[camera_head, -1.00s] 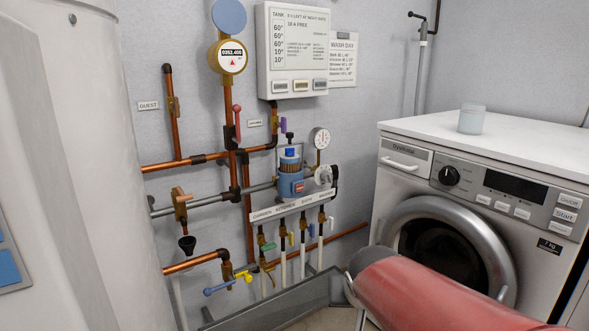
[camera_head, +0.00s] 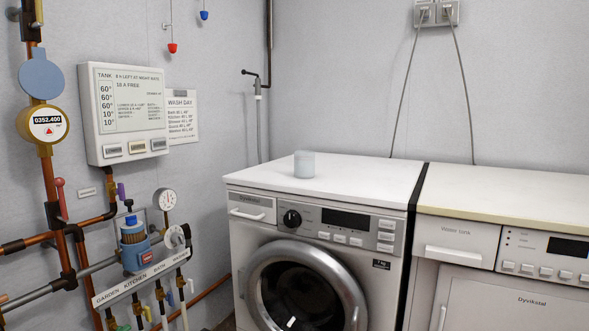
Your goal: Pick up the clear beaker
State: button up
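The clear beaker (camera_head: 304,165) is a small, pale, see-through cup. It stands upright on the white top of the washing machine (camera_head: 340,178), left of the top's middle and toward the back. Nothing touches it but the surface beneath. My gripper and arm are not in view.
A second appliance (camera_head: 520,205) with a cream top stands close on the right, past a narrow dark gap. Pipes, a meter (camera_head: 43,123) and a control box (camera_head: 126,113) line the left wall. The washing machine top around the beaker is bare.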

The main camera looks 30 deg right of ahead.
aim_at(304, 160)
jog(key=i+l+z, duration=0.15)
jog(key=z, duration=0.25)
jog(key=i+z, duration=0.4)
